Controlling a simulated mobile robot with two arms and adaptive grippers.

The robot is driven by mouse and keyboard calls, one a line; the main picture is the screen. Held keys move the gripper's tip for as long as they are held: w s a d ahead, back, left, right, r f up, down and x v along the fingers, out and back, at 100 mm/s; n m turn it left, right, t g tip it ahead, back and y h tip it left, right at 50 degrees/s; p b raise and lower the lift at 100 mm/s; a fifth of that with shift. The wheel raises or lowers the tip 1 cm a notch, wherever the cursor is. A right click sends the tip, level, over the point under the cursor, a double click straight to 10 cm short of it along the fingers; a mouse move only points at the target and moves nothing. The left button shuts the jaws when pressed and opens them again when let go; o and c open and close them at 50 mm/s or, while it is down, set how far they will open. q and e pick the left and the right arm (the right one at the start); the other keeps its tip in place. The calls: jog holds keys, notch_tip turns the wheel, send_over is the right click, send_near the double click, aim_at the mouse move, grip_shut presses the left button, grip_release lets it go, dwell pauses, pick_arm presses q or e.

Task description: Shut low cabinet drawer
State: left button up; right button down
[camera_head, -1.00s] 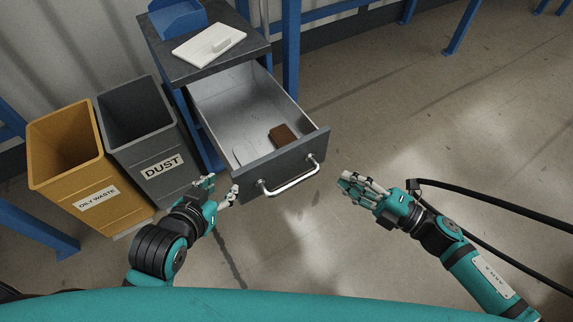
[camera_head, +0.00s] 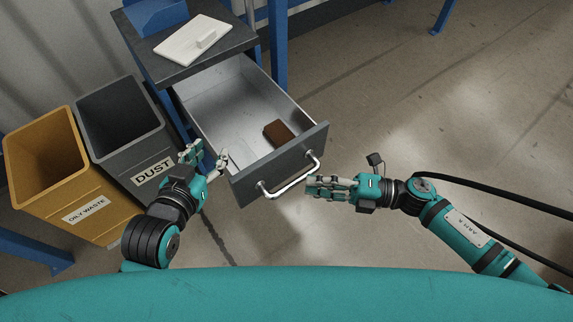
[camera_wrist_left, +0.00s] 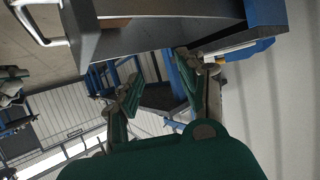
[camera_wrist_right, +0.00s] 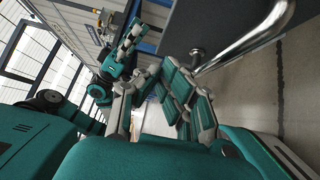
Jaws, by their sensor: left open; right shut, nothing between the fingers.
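The low cabinet drawer (camera_head: 285,165) stands pulled out of the cabinet, with a dark front and a curved metal handle (camera_head: 292,180). A brown block (camera_head: 278,132) lies inside it.
The cabinet top (camera_head: 228,42) holds a white panel (camera_head: 194,40) and a blue bin (camera_head: 155,15). A grey dust bin (camera_head: 120,125) and a yellow oily waste bin (camera_head: 50,165) stand left of the drawer.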

aim_at(265, 165)
jog(key=w+a, duration=0.1)
jog(key=a, duration=0.1)
jog(key=w+a, duration=0.1)
jog(key=a, duration=0.1)
jog(key=w+a+b, duration=0.1)
jog(key=a, duration=0.1)
jog(key=shift+w, duration=0.15)
pick_arm(q)
jog(key=shift+w+d+r+t+h, duration=0.2)
jog(key=shift+w+r+t, duration=0.15)
jog(key=shift+r+t, duration=0.35)
jog(key=shift+w+d+r+t+h, duration=0.25)
jog(key=shift+r+t, duration=0.2)
jog(key=shift+r, duration=0.55)
jog(key=shift+w+d+r+t+h, duration=0.15)
jog(key=shift+w+r+t, duration=0.35)
jog(key=shift+r, duration=0.35)
pick_arm(e)
jog(key=shift+w+a, duration=0.2)
jog(key=shift+w, duration=0.1)
pick_arm(q)
jog(key=shift+s, duration=0.1)
